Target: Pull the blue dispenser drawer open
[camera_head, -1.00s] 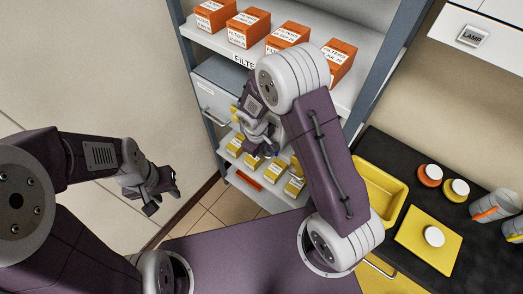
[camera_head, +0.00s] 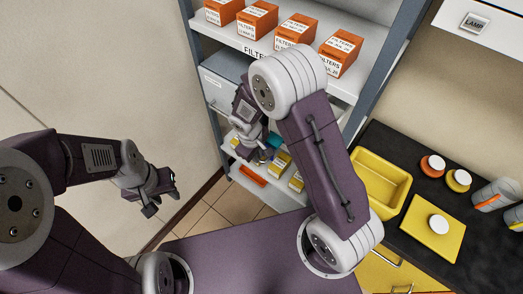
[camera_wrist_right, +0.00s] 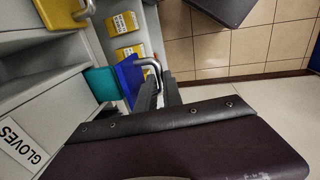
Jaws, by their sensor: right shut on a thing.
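The blue dispenser drawer (camera_wrist_right: 130,77) is in the middle of the right wrist view, with a silver bar handle (camera_wrist_right: 149,63) on its front. My right gripper (camera_wrist_right: 159,90) is shut on that handle; the fingers hide its lower end. A teal piece (camera_wrist_right: 101,83) sits beside the blue drawer; it also shows in the head view (camera_head: 274,140). How far the blue drawer stands out is hard to tell. In the head view my right gripper (camera_head: 246,143) is low in front of the shelf, partly hidden by its own wrist. My left gripper (camera_head: 163,194) is open and empty, well apart from the shelf.
A yellow drawer (camera_wrist_right: 60,13) with a silver handle is near the blue one. Yellow boxes (camera_wrist_right: 128,35) stand on a lower shelf. Orange filter boxes (camera_head: 296,29) line the upper shelf. A yellow tray (camera_head: 381,178) is on the dark counter to the right. Floor (camera_head: 215,208) before the shelf is clear.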

